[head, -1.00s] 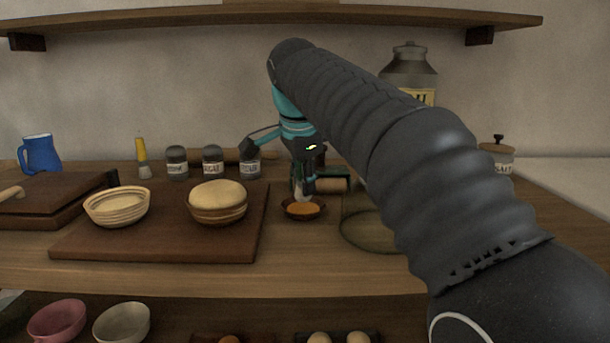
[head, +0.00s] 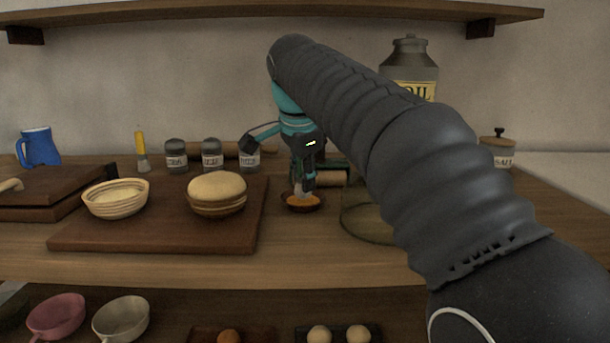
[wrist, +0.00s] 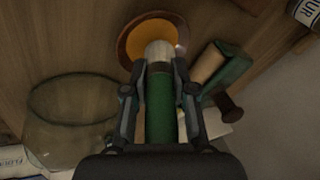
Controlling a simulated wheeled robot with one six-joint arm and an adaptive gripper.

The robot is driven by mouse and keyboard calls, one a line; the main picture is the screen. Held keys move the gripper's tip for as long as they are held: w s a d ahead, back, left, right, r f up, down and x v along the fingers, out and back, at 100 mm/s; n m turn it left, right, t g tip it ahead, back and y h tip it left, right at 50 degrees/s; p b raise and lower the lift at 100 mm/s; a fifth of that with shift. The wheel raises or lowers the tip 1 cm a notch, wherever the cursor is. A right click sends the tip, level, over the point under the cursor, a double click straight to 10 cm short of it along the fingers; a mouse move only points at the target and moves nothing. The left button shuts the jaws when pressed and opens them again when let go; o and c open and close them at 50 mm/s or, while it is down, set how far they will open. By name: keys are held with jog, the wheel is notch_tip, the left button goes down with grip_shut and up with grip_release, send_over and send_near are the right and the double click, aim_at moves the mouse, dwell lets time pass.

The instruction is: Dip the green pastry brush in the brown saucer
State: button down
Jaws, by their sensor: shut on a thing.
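The brown saucer (head: 319,204) stands on the counter right of the cutting board and holds an orange-yellow liquid. It also shows at the top of the wrist view (wrist: 123,46). My gripper (head: 303,184) is shut on the green pastry brush (wrist: 160,112), gripping it near the pale head. The brush points down, and its pale bristles (wrist: 158,53) overlap the liquid in both views. In the head view the bristle tips seem to meet the liquid, but exact contact is hard to tell. The fingers partly hide the brush there.
A cutting board (head: 160,238) with a round bun (head: 216,191) and a striped bowl (head: 115,199) lies to the left. A clear glass bowl (wrist: 72,118) stands close to the saucer. A green item with a wooden roll (wrist: 208,63) lies beside the brush. Jars (head: 211,155) stand behind.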

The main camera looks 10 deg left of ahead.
jog(key=shift+f+b, duration=0.4)
jog(key=shift+f, duration=0.2)
dwell(1.0)
jog(key=shift+r, duration=0.1)
jog(key=shift+r+p, duration=2.25)
jog(key=shift+r, duration=1.2)
